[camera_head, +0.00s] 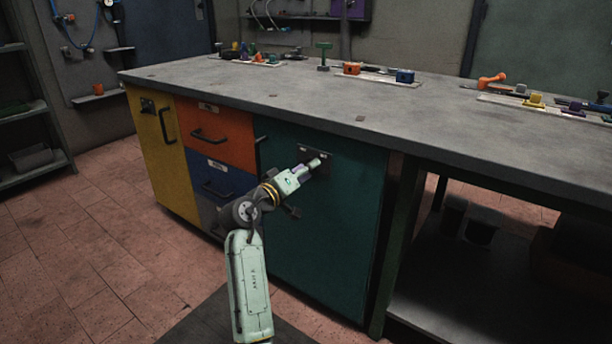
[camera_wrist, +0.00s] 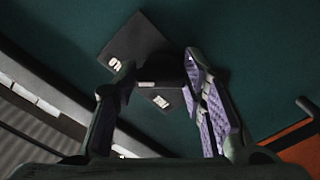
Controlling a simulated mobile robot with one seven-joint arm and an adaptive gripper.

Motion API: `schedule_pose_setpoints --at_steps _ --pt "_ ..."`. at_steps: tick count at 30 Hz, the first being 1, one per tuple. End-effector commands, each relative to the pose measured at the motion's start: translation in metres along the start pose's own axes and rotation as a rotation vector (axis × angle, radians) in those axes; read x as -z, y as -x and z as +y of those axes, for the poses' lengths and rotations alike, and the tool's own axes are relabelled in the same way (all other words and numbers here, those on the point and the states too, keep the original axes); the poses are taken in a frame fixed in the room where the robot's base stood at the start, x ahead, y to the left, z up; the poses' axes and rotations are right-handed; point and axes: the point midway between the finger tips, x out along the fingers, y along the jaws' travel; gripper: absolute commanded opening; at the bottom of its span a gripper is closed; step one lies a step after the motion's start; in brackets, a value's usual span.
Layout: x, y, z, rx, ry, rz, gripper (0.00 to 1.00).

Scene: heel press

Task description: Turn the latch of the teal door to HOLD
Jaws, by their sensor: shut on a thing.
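The teal door (camera_head: 330,245) is shut on the bench front, at the right end of the cabinet. Its dark latch plate (camera_head: 328,155) sits near the door's top. My gripper (camera_head: 312,165) is at the plate, its fingers pointing at the door. In the wrist view the plate (camera_wrist: 135,45) shows partial white lettering, too cut off to read with certainty. There my gripper (camera_wrist: 158,88) is shut on the dark latch knob (camera_wrist: 168,72), which lies between its fingertips. The fingers hide part of the knob and plate, so I cannot tell the latch's exact setting.
Left of the teal door are an orange drawer (camera_head: 215,132), a blue drawer (camera_head: 215,180) and a yellow door (camera_head: 160,145). The grey benchtop (camera_head: 300,95) overhangs above, with several tools along its back. An open shelf bay (camera_head: 460,285) lies to the right.

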Motion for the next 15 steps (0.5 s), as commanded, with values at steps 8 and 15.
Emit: schedule_pose_setpoints --at_steps 8,15 --pt "-0.0004 -0.0002 -0.0005 0.001 -0.037 -0.001 0.10" --pt "-0.0002 -0.0002 -0.0003 0.001 -0.038 -0.001 0.10"
